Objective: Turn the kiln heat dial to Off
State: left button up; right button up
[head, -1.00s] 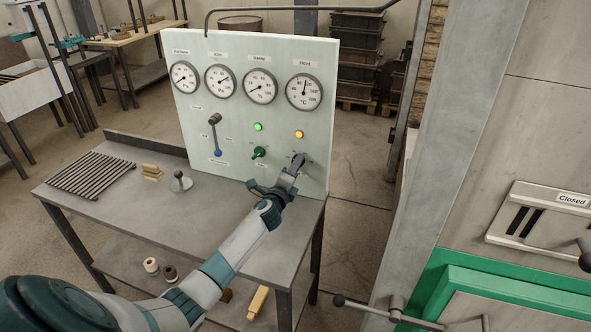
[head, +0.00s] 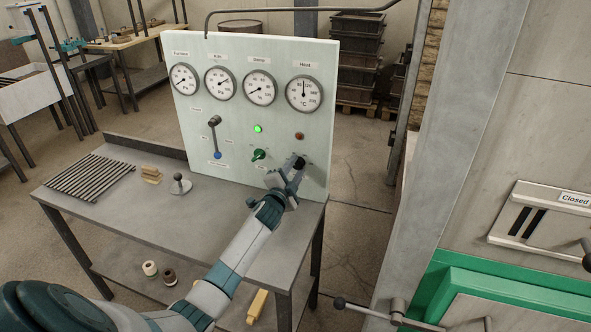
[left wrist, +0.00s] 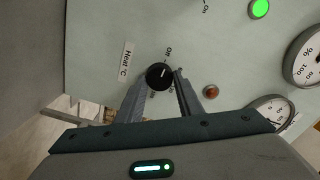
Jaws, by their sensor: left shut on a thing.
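The heat dial (left wrist: 156,83) is a small round black knob with a white mark, on the pale control panel (head: 245,120). In the left wrist view, the word Off is printed just above it and a Heat °C label stands to its left. The mark is too small to read exactly. My left gripper (head: 295,166) reaches the panel's lower right, with its fingers on both sides of the dial and shut on it. The lamp (head: 299,136) above the dial is dull red and unlit. My right gripper is not in view.
Dark rods (head: 92,177) lie on the metal bench (head: 150,215). A green-framed door (head: 500,290) stands at right.

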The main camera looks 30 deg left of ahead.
pick_arm(q)
jog(key=shift+n, duration=0.4)
jog(key=o, duration=1.1)
jog(key=shift+c, duration=0.2)
jog(key=shift+v, duration=0.8)
jog(key=b+v, duration=0.3)
jog(key=v, duration=1.2)
jog(key=shift+s, duration=0.4)
jog(key=shift+f, duration=0.1)
